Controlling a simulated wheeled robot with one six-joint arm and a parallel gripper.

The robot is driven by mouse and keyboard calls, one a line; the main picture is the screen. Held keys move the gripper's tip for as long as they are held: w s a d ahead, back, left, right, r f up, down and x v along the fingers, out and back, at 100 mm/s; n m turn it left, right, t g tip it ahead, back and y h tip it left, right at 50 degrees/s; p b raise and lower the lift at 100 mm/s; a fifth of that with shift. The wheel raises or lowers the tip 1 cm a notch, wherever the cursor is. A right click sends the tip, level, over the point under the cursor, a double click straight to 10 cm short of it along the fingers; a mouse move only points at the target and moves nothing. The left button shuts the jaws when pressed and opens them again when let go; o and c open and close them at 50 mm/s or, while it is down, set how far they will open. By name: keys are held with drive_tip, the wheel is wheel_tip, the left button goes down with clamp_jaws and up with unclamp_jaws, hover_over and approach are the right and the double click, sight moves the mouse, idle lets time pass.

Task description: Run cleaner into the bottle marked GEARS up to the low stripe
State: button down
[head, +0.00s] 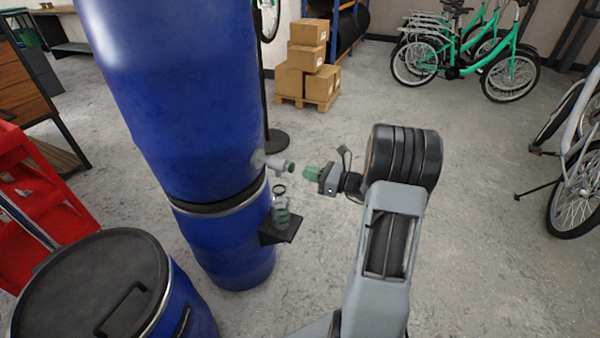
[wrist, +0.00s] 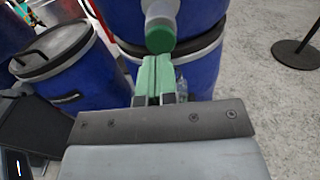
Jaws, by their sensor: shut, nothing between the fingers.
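A tall blue drum (head: 180,100) carries a grey tap (head: 276,163) with a green end; the tap also shows in the wrist view (wrist: 160,30). A clear, greenish bottle (head: 281,212) stands upright on a small black shelf (head: 288,231) below the tap. Its marking, stripes and liquid level are too small to read. In the wrist view the bottle (wrist: 182,90) is mostly hidden behind my fingers. My gripper (head: 308,173) has green fingertips, shut and empty, just right of the tap's green end with a small gap. In the wrist view the fingertips (wrist: 154,62) are below that green end.
The tall drum stands on another blue drum (head: 228,245). A black-lidded blue drum (head: 95,285) stands at front left, beside a red rack (head: 35,210). Boxes on a pallet (head: 306,60) and green bikes (head: 470,55) are at the back.

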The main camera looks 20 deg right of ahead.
drive_tip(key=shift+x, duration=1.55)
drive_tip(key=shift+x, duration=0.9)
drive_tip(key=shift+r, duration=0.1)
drive_tip(key=shift+a, duration=0.1)
idle(1.3)
idle(1.5)
drive_tip(key=shift+s+d, duration=0.3)
drive_tip(key=shift+s, duration=0.05)
drive_tip(key=p, duration=0.2)
approach(293, 168)
drive_tip(key=v, duration=0.5)
